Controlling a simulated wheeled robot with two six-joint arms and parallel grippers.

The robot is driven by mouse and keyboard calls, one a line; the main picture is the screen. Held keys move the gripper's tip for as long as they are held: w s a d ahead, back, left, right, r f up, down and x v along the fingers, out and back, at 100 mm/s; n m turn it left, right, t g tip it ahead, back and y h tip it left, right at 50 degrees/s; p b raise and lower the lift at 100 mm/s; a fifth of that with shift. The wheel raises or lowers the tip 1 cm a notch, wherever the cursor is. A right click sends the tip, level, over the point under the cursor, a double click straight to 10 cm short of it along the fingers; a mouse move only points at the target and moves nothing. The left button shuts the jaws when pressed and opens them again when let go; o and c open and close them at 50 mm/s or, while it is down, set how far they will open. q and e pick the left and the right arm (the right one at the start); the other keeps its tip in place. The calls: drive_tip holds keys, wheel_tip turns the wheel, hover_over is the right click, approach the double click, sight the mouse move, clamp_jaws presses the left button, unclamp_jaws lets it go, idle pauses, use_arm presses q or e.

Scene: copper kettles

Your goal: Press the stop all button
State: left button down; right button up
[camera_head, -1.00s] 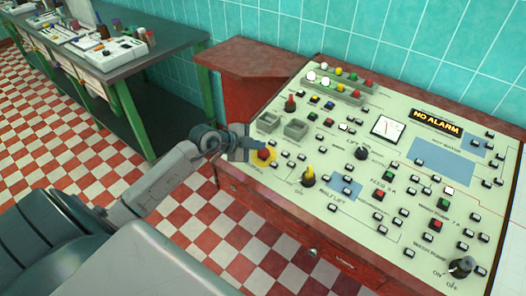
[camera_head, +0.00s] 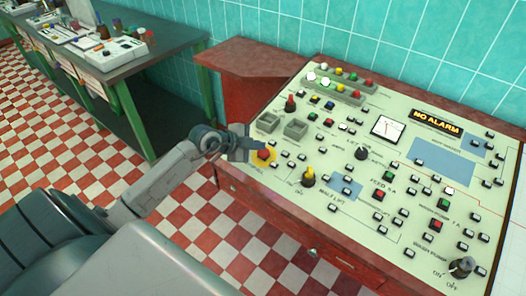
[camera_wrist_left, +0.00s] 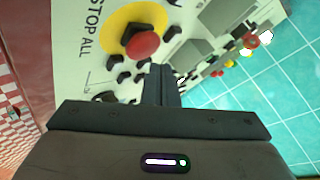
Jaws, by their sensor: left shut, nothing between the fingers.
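The stop all button (camera_head: 263,155) is a red mushroom button on a yellow disc, at the left front edge of the cream control panel (camera_head: 330,220). In the left wrist view the red button (camera_wrist_left: 143,43) shows close up, with the words STOP ALL beside its yellow disc (camera_wrist_left: 112,30). My left gripper (camera_head: 256,146) is shut and empty, right by the button. In the left wrist view its closed fingers (camera_wrist_left: 160,84) end just short of the button in the picture; I cannot tell whether they touch it. My right gripper is not in view.
A green-legged table (camera_head: 150,66) with equipment stands at the back left. A tiled wall is behind.

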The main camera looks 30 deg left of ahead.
use_arm(q)
drive_tip(key=shift+f, duration=0.1)
idle(0.4)
drive_tip(key=shift+f, duration=0.1)
drive_tip(key=shift+w+f, duration=0.1)
drive_tip(key=shift+f, duration=0.1)
drive_tip(key=shift+f+p, duration=0.35)
idle(0.6)
drive_tip(key=shift+r+p, duration=0.8)
drive_tip(key=shift+p, duration=0.5)
